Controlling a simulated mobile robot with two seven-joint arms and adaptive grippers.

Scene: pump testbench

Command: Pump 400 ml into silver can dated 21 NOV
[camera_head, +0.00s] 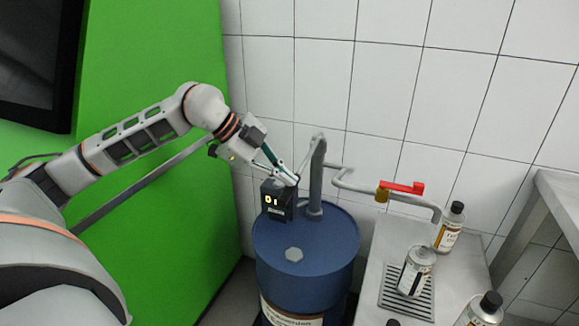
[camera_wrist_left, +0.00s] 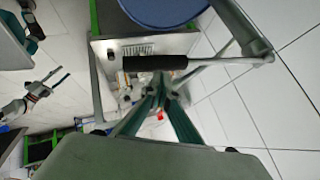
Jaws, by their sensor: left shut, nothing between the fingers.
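My left gripper (camera_head: 287,180) is shut and empty, beside the pump (camera_head: 316,180) on the blue drum (camera_head: 325,240). In the left wrist view its fingertips (camera_wrist_left: 160,88) point at the pump's black handle grip (camera_wrist_left: 155,62); I cannot tell whether they touch it. A dark display box (camera_head: 276,200) shows yellow digits that look like "01". A silver can (camera_head: 416,272) with no black cap stands on the drain grate (camera_head: 420,302). Black-capped cans stand behind it (camera_head: 448,230) and in front (camera_head: 483,312). No date is readable. My right gripper (camera_wrist_left: 48,84) looks open in the left wrist view.
A pipe runs right from the pump past a red valve handle (camera_head: 403,187) to a spout above the metal table (camera_head: 372,285). A metal bench (camera_head: 560,190) stands at the right. A green panel (camera_head: 185,190) and tiled wall close off the back.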

